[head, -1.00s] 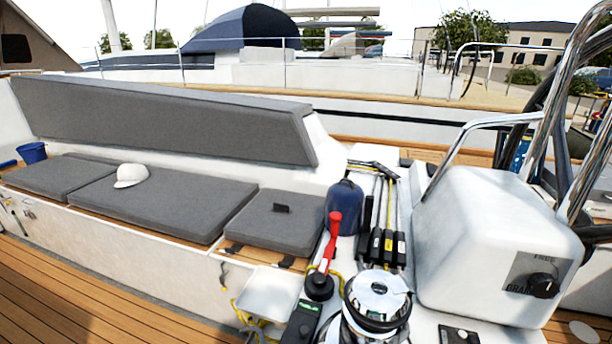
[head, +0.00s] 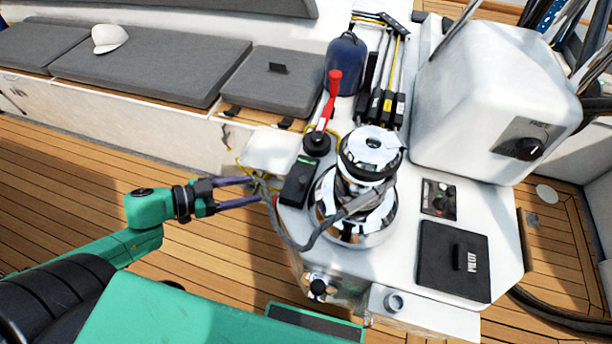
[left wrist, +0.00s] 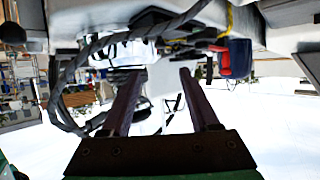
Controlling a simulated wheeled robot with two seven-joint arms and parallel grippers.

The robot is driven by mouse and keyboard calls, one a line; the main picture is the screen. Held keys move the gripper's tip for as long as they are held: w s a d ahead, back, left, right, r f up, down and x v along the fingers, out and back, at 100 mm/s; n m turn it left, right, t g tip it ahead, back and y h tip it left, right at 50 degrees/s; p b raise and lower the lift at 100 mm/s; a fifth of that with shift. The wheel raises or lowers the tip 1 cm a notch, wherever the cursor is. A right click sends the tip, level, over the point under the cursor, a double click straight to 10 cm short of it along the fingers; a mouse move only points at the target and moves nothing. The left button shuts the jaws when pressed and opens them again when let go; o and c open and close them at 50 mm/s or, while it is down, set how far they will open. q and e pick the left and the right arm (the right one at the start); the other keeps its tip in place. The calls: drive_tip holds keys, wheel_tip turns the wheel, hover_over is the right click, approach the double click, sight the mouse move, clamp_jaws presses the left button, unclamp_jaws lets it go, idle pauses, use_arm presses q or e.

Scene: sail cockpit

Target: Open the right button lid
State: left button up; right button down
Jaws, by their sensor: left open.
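A small dark button panel (head: 438,198) with small reddish and green details is set in the white console top, right of the chrome winch (head: 366,160). I cannot make out which part is the right lid or whether it is open. My left gripper (head: 256,190) reaches in from the left, open and empty, at the console's left edge. It is well left of the panel, with the winch between. In the left wrist view its two fingers (left wrist: 157,78) stand apart with nothing gripped, and I cannot make out the panel. My right gripper is not in view.
A grey rope (head: 300,240) runs from the winch near my left gripper. A black PILOT cover (head: 454,260) lies in front of the panel. The white pedestal (head: 480,105) rises behind.

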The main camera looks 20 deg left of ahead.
use_arm(q)
drive_tip(key=b, duration=0.4)
approach(302, 181)
drive_tip(key=shift+x, duration=0.9)
drive_tip(key=x, duration=0.6)
drive_tip(key=shift+w, duration=0.15)
clamp_jaws()
